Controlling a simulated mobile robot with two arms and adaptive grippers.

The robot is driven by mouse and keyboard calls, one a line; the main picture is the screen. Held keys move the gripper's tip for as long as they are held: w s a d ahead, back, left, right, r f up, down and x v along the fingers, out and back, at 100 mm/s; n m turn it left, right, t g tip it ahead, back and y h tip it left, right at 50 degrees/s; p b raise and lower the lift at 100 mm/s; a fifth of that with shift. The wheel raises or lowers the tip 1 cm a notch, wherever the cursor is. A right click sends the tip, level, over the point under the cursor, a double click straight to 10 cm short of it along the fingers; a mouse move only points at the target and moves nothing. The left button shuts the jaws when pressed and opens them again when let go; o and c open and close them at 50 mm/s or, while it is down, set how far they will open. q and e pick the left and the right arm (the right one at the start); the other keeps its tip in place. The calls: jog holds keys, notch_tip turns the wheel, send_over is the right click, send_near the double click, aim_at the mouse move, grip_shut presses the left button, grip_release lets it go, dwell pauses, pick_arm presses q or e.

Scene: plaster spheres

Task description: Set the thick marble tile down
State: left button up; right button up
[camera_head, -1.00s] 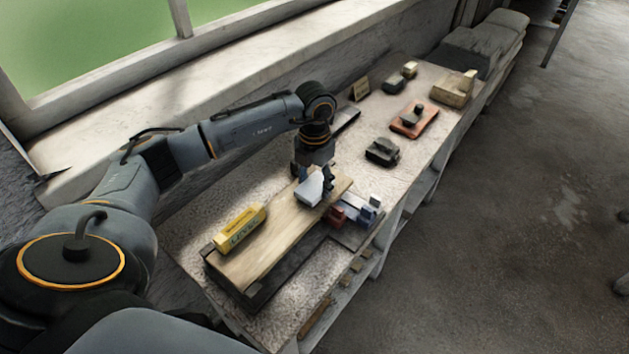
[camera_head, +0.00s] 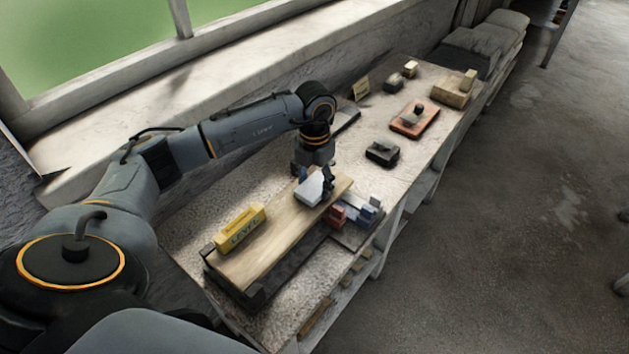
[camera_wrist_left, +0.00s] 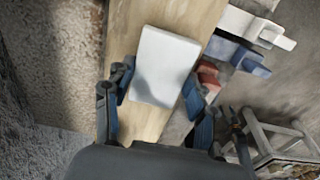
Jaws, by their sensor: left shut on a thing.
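The thick marble tile (camera_head: 313,188) is a pale, white-grey block at the far end of a wooden board (camera_head: 262,246). My left gripper (camera_head: 313,178) comes down over it from above and is shut on it. In the left wrist view the tile (camera_wrist_left: 165,62) sits between the two blue-padded fingers (camera_wrist_left: 160,105), with the board (camera_wrist_left: 122,45) directly beneath. The tile looks very close to the board; I cannot tell whether its underside touches. My right gripper is not in view.
A yellow level (camera_head: 240,226) lies on the near part of the board. Red and blue blocks (camera_head: 358,212) sit close to the board's right side. A dark block (camera_head: 382,152) and a reddish tray (camera_head: 414,120) stand farther along the bench. Bare board lies between level and tile.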

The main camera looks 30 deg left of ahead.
pick_arm(q)
jog(key=shift+f+b, duration=0.45)
jog(key=shift+f, duration=0.2)
jog(key=o, duration=1.5)
jog(key=shift+r+p, duration=1.3)
jog(key=shift+r, duration=0.75)
